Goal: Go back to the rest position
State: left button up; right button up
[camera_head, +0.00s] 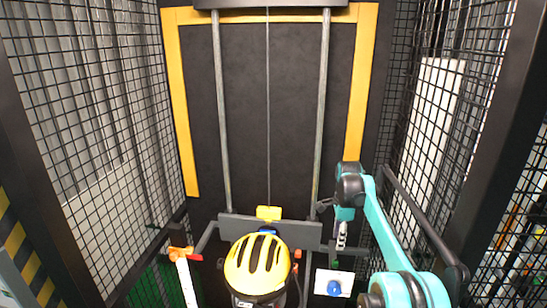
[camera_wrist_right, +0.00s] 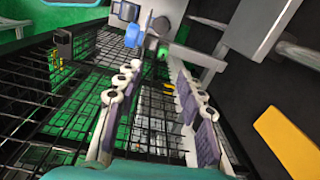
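My right arm, teal, reaches up from the lower right in the head view and bends down at a black joint. My right gripper (camera_head: 341,243) hangs below that joint, right of the tower's grey crossbar and above a white plate (camera_head: 345,277) with a blue knob (camera_head: 333,288). In the right wrist view my right gripper (camera_wrist_right: 160,72) has its two fingers apart, with nothing held between them. The blue knob (camera_wrist_right: 133,36) shows beyond the fingertips. My left gripper is not in view.
A yellow slotted dome (camera_head: 257,264) stands front centre, below the crossbar (camera_head: 270,230) with a yellow block (camera_head: 268,213). Two vertical rails rise behind. Black mesh walls (camera_head: 95,110) close both sides. An orange-red piece (camera_head: 180,253) on a white bar is at lower left.

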jog(key=s+a+f+n+t+b, duration=0.25)
jog(key=s+f+n+b, duration=0.25)
jog(key=s+b, duration=0.3)
jog(key=s+a+f+n+t+b, duration=0.1)
jog(key=s+a+f+n+b, duration=0.3)
jog(key=s+b, duration=0.4)
jog(key=s+a+f+n+t+b, duration=0.3)
jog(key=s+f+n+b, duration=0.7)
jog(key=s+f, duration=0.9)
notch_tip(320, 180, down, 4)
jog(key=b, duration=0.2)
jog(key=shift+s+f+b, duration=0.15)
jog(key=shift+f+b, duration=0.1)
jog(key=shift+b, duration=0.15)
